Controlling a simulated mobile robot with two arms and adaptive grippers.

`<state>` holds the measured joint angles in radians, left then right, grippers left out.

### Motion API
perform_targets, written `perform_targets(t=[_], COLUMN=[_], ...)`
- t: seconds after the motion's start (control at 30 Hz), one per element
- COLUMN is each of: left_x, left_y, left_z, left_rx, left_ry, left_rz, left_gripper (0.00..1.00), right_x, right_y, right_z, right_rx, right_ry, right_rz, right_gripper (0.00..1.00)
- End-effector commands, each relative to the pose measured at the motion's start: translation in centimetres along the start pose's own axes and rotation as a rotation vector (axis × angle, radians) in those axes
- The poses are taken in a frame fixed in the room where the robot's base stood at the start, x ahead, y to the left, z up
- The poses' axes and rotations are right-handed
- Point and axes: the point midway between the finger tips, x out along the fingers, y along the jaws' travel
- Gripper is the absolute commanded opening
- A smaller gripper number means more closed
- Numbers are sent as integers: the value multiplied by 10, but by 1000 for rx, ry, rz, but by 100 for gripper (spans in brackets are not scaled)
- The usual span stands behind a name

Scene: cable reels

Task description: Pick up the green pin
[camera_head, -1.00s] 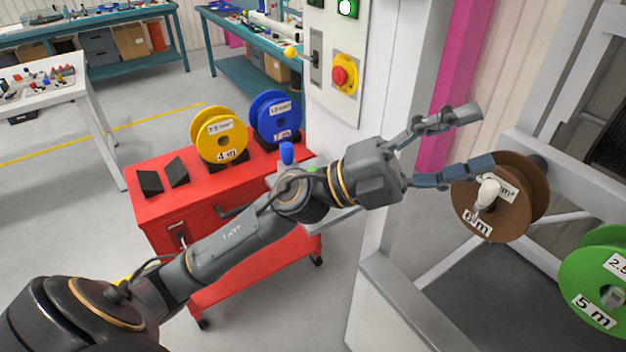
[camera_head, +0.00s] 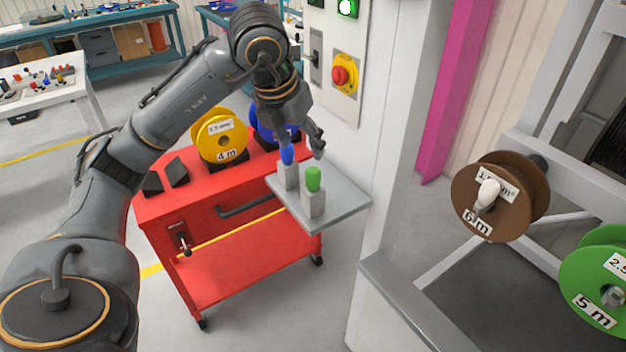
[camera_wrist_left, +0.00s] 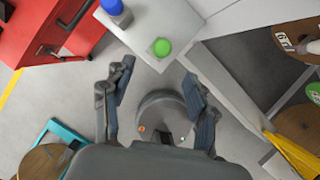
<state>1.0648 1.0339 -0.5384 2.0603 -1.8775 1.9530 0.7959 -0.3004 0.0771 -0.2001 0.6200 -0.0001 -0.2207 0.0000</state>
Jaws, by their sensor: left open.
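The green pin (camera_head: 313,179) stands upright in a grey holder block (camera_head: 313,202) on a small grey shelf (camera_head: 345,207). A blue pin (camera_head: 287,155) stands in a like block just left of and behind it. My left gripper (camera_head: 302,150) is above the shelf, pointing down, near the blue pin and a little behind the green one. In the left wrist view the green pin (camera_wrist_left: 161,47) shows ahead of the open, empty fingers (camera_wrist_left: 158,105), with a gap between. The blue pin (camera_wrist_left: 112,6) shows at the top left. My right gripper is not in view.
A red cart (camera_head: 240,275) holding yellow (camera_head: 219,136) and blue (camera_head: 262,128) reels stands left of the shelf. A white panel with a red button (camera_head: 340,75) rises behind it. Brown (camera_head: 470,205) and green (camera_head: 580,275) reels hang at the right.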

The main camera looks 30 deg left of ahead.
Motion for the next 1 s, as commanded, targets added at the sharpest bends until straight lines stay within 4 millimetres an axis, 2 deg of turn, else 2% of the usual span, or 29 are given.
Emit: perform_targets(t=[0.1, 0.23, 0.47, 0.63, 0.8, 1.0], left_x=[26, 46, 62, 86, 106, 109], left_y=[0, -1, -2, -4, -3, -4], left_z=[-1, -1, 0, -1, -1, -1], left_rx=[1, 2, 4, 3, 4, 5], left_ry=[7, 4, 3, 6, 3, 0], left_rz=[-1, -4, -4, -5, -4, -5], left_gripper=[58, 58, 58, 58, 58, 58], right_x=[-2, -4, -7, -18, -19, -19], right_y=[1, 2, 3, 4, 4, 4], right_z=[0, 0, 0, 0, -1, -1], right_rx=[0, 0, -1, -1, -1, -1], right_ry=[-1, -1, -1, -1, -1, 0], right_rz=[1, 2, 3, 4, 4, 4], right_gripper=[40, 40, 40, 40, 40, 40])
